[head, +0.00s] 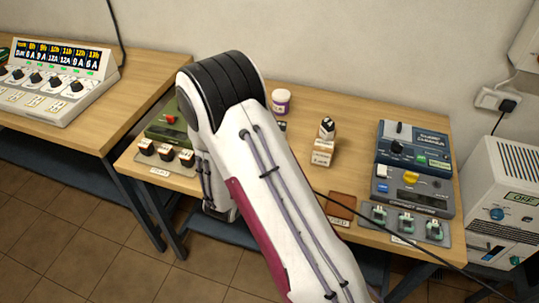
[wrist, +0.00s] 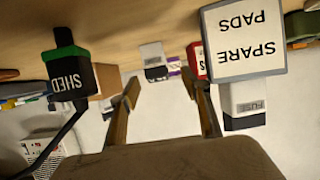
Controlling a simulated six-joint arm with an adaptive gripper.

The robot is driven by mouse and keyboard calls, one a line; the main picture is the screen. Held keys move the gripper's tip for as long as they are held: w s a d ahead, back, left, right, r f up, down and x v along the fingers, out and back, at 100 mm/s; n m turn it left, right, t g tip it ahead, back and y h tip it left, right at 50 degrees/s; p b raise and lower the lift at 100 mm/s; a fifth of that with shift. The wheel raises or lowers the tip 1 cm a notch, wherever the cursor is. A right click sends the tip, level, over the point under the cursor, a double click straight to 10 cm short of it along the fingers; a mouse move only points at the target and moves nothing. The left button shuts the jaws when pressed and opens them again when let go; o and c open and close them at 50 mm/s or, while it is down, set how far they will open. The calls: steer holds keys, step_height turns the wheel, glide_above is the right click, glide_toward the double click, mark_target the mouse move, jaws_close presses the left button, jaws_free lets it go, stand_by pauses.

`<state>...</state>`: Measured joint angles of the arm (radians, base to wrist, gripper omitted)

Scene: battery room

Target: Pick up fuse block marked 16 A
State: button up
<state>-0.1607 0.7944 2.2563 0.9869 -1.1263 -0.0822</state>
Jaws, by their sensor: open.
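No 16 A marking is readable in either view. In the wrist view, which looks upside down, a pale block marked FUSE (wrist: 245,102) shows beside the right finger, partly covered by a white SPARE PADS box (wrist: 244,42). My gripper (wrist: 166,98) is open, its two fingers apart with nothing between them. In the head view, three small dark blocks with white and red faces (head: 166,152) sit in a row at the table's left front; their markings are too small to read. My own arm hides the gripper in the head view.
A green device (head: 167,122) stands behind the row of blocks. A small white-and-orange carton (head: 321,153), a white jar (head: 281,101) and a blue charger (head: 413,148) stand further right. In the wrist view, a black-and-green SHED item (wrist: 68,72) is at left.

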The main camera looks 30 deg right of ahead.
steer(key=shift+s+d+r+x, duration=0.1)
steer(key=shift+d+x, duration=0.05)
steer(key=shift+x, duration=0.85)
steer(key=shift+s+d+r+x, duration=0.1)
steer(key=shift+d+x, duration=0.1)
steer(key=shift+x, duration=0.8)
steer(key=shift+w+d+f, duration=0.25)
steer(key=shift+w+d, duration=0.1)
steer(key=shift+w, duration=0.05)
steer(key=c, duration=1.2)
